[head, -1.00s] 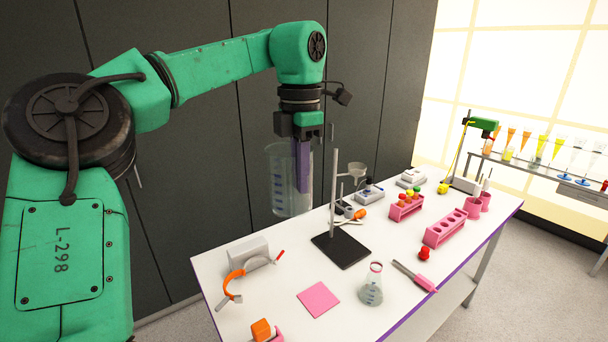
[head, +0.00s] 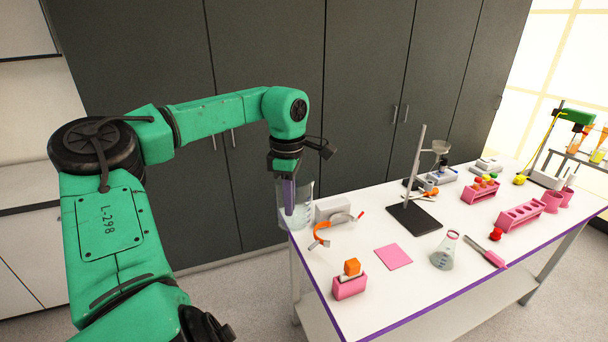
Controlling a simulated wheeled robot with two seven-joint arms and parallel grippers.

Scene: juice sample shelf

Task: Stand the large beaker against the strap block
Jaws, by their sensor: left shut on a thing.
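The large beaker (head: 301,219) is clear glass with markings. It is upright at the left end of the white table, just left of the strap block. My left gripper (head: 289,207) points down and is shut on the beaker, with its purple finger along the wall. I cannot tell whether the beaker's base touches the table or hangs at its edge. The strap block (head: 331,206) is pale grey, with an orange strap (head: 319,238) curving in front of it. Whether beaker and block touch is unclear. My right gripper is out of view.
A pink holder with an orange piece (head: 349,285), a pink square (head: 393,256), a flask (head: 444,252) and a black-based stand (head: 414,217) are on the table (head: 385,310). Pink racks stand farther right. Dark cabinets line the back.

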